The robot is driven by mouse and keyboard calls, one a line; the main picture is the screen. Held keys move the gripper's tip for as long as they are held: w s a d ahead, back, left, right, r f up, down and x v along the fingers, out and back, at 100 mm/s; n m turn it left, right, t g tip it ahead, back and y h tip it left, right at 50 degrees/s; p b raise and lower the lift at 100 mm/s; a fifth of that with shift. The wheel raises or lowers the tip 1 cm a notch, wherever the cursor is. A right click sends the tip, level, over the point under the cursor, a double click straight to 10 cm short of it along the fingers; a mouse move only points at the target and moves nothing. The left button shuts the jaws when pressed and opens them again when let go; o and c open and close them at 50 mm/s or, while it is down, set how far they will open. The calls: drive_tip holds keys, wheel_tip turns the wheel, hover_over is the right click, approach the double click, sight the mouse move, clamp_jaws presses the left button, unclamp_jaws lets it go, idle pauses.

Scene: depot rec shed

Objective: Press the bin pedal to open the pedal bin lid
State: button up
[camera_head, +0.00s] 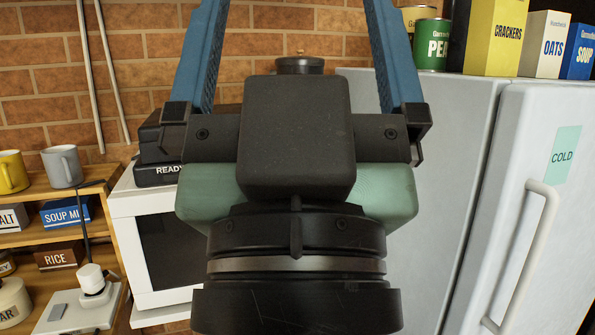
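My gripper (298,20) fills the middle of the view, with its two blue fingers pointing up and spread wide apart. It is open, and nothing shows between the parts of the fingers in view. The fingertips run out of the top of the picture. No pedal bin, pedal or lid of a bin can be made out in this view. The floor is not in view, and my gripper hides much of the middle.
A white fridge (470,200) with a pale handle stands at right, with boxes and cans on top. A white microwave (127,205) is at left, beneath a black device marked READY (158,175). Wooden shelves (100,185) with mugs and packets stand far left. A brick wall is behind.

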wheel_tip(320, 180, up, 8)
drive_tip(key=p, duration=0.5)
drive_tip(key=shift+f, duration=0.15)
